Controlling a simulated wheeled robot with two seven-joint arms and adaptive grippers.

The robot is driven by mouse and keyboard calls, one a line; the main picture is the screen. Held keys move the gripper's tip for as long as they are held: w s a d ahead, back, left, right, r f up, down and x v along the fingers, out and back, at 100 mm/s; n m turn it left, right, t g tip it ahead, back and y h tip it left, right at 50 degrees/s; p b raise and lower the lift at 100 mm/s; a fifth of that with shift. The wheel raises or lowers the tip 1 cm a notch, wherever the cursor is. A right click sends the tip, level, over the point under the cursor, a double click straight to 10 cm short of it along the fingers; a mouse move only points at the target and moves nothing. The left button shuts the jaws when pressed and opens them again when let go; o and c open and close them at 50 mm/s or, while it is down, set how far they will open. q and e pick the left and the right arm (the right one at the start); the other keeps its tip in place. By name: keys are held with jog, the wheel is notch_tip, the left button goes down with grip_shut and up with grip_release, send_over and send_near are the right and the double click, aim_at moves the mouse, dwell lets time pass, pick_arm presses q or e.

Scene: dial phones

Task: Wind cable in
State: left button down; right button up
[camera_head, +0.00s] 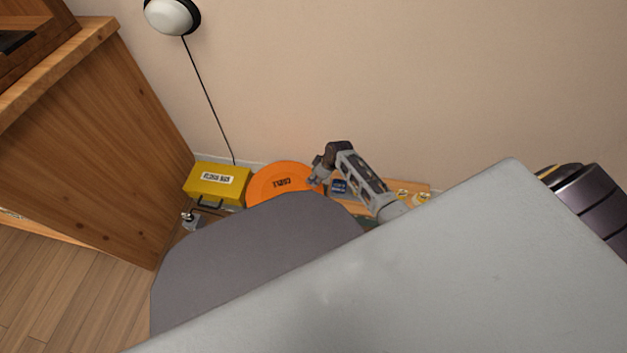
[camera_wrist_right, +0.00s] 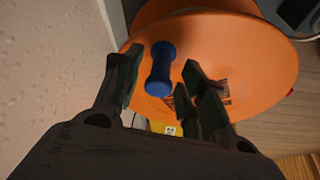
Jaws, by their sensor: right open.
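The orange cable reel (camera_head: 283,182) stands low by the wall, with dark lettering on its face. In the right wrist view the orange disc (camera_wrist_right: 255,60) fills the upper part, and a blue handle (camera_wrist_right: 160,70) sticks out from it. My right gripper (camera_head: 318,174) is at the right edge of the reel. In the wrist view its fingers (camera_wrist_right: 160,62) are open, one on each side of the blue handle, with gaps showing. No wound cable is visible on the reel. My left gripper is not in view.
A yellow box (camera_head: 217,184) with a white label sits left of the reel. A thin black cord (camera_head: 210,100) runs down the wall from a round white lamp (camera_head: 172,16). A wooden cabinet (camera_head: 95,140) stands at the left. A wooden board (camera_head: 408,185) lies right of the reel.

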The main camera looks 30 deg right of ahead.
jog(key=shift+b+x, duration=0.55)
jog(key=shift+x, duration=0.55)
grip_shut()
